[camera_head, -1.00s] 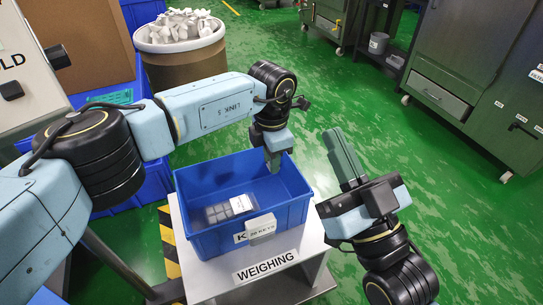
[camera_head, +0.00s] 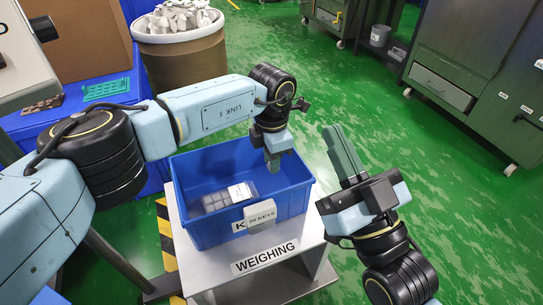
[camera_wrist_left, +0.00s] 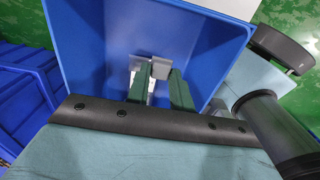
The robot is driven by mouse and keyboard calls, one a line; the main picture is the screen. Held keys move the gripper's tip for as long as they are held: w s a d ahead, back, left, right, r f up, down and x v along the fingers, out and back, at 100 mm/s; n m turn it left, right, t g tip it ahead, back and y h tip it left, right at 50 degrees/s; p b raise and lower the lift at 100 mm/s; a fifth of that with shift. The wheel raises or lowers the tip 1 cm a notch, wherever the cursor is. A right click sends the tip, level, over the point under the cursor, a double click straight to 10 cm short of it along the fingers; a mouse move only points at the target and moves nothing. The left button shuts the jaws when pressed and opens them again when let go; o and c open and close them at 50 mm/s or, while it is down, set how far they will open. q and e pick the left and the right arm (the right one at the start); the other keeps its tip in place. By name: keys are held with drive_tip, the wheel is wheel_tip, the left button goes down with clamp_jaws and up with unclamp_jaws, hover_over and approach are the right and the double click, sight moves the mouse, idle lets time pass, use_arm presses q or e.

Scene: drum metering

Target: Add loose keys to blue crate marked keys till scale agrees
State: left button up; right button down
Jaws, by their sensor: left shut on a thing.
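The blue crate (camera_head: 190,222) stands on the white weighing stand (camera_head: 215,272). Inside lies a clear pack of grey keys (camera_head: 215,201) with a white label. My left gripper (camera_head: 273,163) points down into the back right of the crate. In the left wrist view, its green fingers (camera_wrist_left: 160,85) are shut on a small grey piece (camera_wrist_left: 160,68), probably a key, mostly hidden. My right gripper (camera_head: 343,152) is right of the crate, fingers together and empty, pointing up.
A brown drum (camera_head: 185,60) with pale pieces on top stands at the back left. A blue surface (camera_head: 100,108) holding a green tray (camera_head: 106,87) is at the left. Green cabinets (camera_head: 465,70) line the right. Green floor is open between the stand and cabinets.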

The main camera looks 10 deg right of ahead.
use_arm(q)
drive_tip(key=shift+f+b, duration=0.55)
drive_tip(key=shift+f, duration=3)
drive_tip(key=shift+f, duration=2.45)
drive_tip(key=o, duration=1)
drive_tip(key=shift+o, duration=0.2)
wheel_tip(320, 180, up, 12)
drive_tip(key=p, duration=0.8)
drive_tip(key=shift+p, duration=0.35)
drive_tip(key=shift+r+p, duration=0.3)
drive_tip(key=shift+r, duration=0.45)
